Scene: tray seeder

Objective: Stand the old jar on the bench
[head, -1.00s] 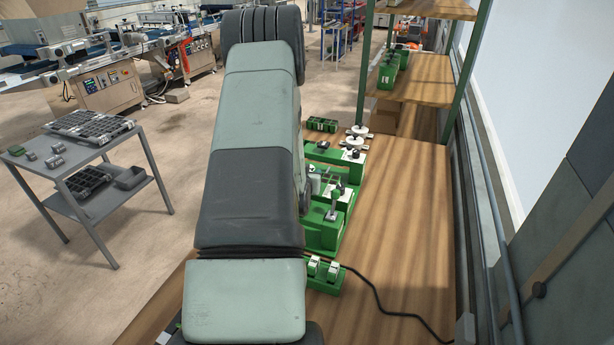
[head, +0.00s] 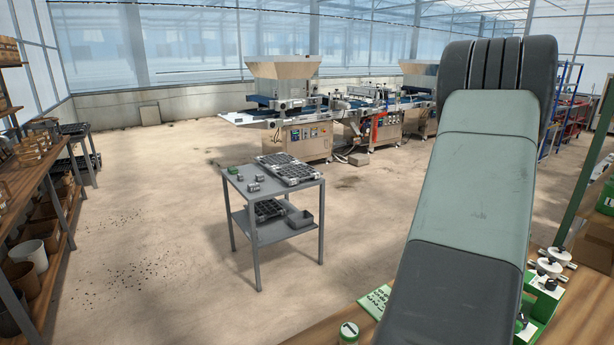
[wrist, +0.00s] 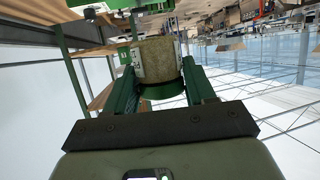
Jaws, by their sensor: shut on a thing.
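My gripper (wrist: 156,92) is shut on a jar (wrist: 156,62) in the wrist view. The jar has a dull olive-beige body, a green band at the end nearest my gripper and a white label with a green mark on its left side. In the head view my arm hides my gripper and the held jar. The wooden bench (head: 322,331) shows only in part at the lower right of the head view. I cannot tell from these frames how far the jar is from it.
A small green-topped container (head: 348,332) marked "1" and a green card (head: 375,300) are at the bench's left edge. Green equipment (head: 543,300) is right of my arm. A grey trolley (head: 273,190) with trays stands on the floor. Shelves with pots (head: 40,205) are at far left.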

